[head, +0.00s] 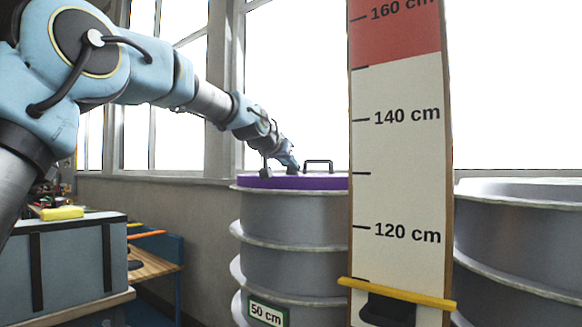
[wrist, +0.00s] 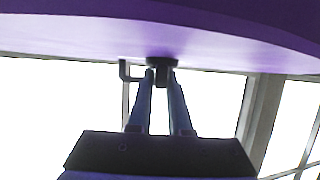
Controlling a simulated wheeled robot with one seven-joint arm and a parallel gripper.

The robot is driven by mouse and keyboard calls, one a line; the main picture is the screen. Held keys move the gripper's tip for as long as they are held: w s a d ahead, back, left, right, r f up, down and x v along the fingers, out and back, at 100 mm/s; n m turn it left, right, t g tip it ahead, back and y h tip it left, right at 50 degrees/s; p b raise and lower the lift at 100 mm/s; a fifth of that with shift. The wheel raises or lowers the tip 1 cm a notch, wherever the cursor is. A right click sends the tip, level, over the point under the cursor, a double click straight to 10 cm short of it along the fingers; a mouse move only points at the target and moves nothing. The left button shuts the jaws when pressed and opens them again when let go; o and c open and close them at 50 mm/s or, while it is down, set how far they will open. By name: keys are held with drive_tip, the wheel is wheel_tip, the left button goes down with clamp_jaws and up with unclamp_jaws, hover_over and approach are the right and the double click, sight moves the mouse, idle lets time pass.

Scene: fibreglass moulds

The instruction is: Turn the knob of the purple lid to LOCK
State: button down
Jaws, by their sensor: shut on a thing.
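The purple lid (head: 325,183) lies on top of a ribbed grey drum in the head view. In the wrist view the lid (wrist: 200,35) fills the top of the picture. A dark knob (wrist: 162,61) stands on the lid. My gripper (wrist: 161,76) is shut on the knob, with one finger on each side of its dark grip. In the head view my gripper (head: 291,166) reaches down to the lid from the left, and the knob is too small to make out clearly there. No LOCK mark or knob direction can be read.
A dark handle (head: 318,163) stands on the lid right of my gripper. A tall height board (head: 400,150) with a yellow bar (head: 397,293) stands in front, hiding the drum's right side. Another grey drum (head: 520,250) is at right, a workbench (head: 155,262) at left.

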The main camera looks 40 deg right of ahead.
drive_tip(key=shift+s+d+f+n+t+y+b, duration=0.1)
drive_tip(key=shift+s+n+t+y+b, duration=0.05)
drive_tip(key=shift+n+t+y+b, duration=0.45)
drive_tip(key=shift+s+d+f+n+t+y+b, duration=0.1)
drive_tip(key=shift+n+t+y+b, duration=0.25)
drive_tip(key=shift+n+t, duration=0.4)
drive_tip(key=shift+w+n+t+y+b, duration=0.1)
drive_tip(key=shift+n+t+y+b, duration=0.6)
drive_tip(key=shift+n+b, duration=0.4)
drive_tip(key=shift+a+r+n+t+y+b, duration=0.1)
drive_tip(key=shift+n+t+y+b, duration=0.25)
drive_tip(key=shift+y+b, duration=0.3)
drive_tip(key=c, duration=0.8)
unclamp_jaws()
drive_tip(key=shift+c, duration=0.2)
drive_tip(key=b+v, duration=0.4)
drive_tip(key=v, duration=0.6)
drive_tip(key=shift+s+a, duration=0.25)
